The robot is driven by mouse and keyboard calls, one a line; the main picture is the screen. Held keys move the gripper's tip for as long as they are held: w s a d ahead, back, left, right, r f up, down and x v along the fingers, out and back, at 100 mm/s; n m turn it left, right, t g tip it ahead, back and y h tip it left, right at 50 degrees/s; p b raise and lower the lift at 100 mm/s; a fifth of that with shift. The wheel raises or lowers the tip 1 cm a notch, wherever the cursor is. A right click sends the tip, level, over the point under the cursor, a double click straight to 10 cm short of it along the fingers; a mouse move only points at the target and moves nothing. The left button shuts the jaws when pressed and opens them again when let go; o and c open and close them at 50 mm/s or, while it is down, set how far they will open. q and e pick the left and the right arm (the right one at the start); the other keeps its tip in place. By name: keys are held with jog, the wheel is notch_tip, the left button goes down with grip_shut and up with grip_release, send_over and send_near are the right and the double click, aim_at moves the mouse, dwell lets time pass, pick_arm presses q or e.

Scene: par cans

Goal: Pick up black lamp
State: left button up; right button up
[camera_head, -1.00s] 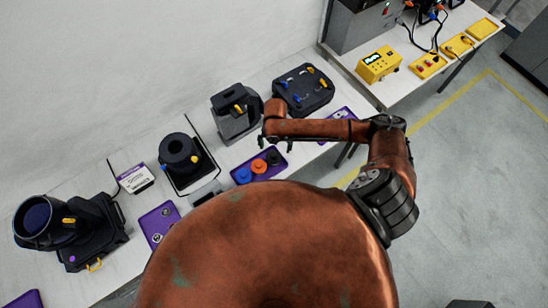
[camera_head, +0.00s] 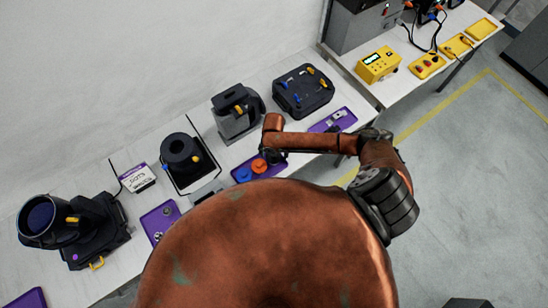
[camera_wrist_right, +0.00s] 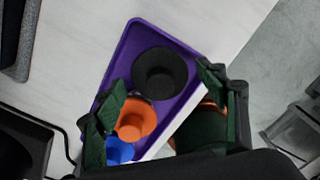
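A black round, cup-shaped piece (camera_wrist_right: 160,73), which I take to be the black lamp, sits on a purple tray (camera_wrist_right: 137,32) in the right wrist view. An orange piece (camera_wrist_right: 136,119) and a blue piece (camera_wrist_right: 119,150) of similar shape stand in a row with it. My right gripper (camera_wrist_right: 162,82) is open, its green-padded fingers apart on either side of the row and nothing held. In the head view the right gripper (camera_head: 275,155) is over the right end of the tray and largely hides the black piece. My left gripper is not in view.
Along the white table (camera_head: 122,262) stand a big black lamp unit (camera_head: 85,225), a black cylinder (camera_head: 180,150), a grey-black box (camera_head: 235,112) and a black case (camera_head: 303,90). Another purple tray (camera_head: 157,222) lies nearer. A second table holds a yellow box (camera_head: 378,64).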

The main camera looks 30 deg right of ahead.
jog(key=c, duration=1.1)
jog(key=shift+c, duration=0.3)
jog(key=shift+r, duration=0.1)
jog(key=shift+w+r, duration=0.1)
jog(key=shift+r, duration=1.15)
jog(key=s+a+r+b, duration=0.2)
jog(key=s+a+r, duration=0.8)
jog(key=shift+r+b, duration=0.2)
jog(key=shift+b, duration=0.15)
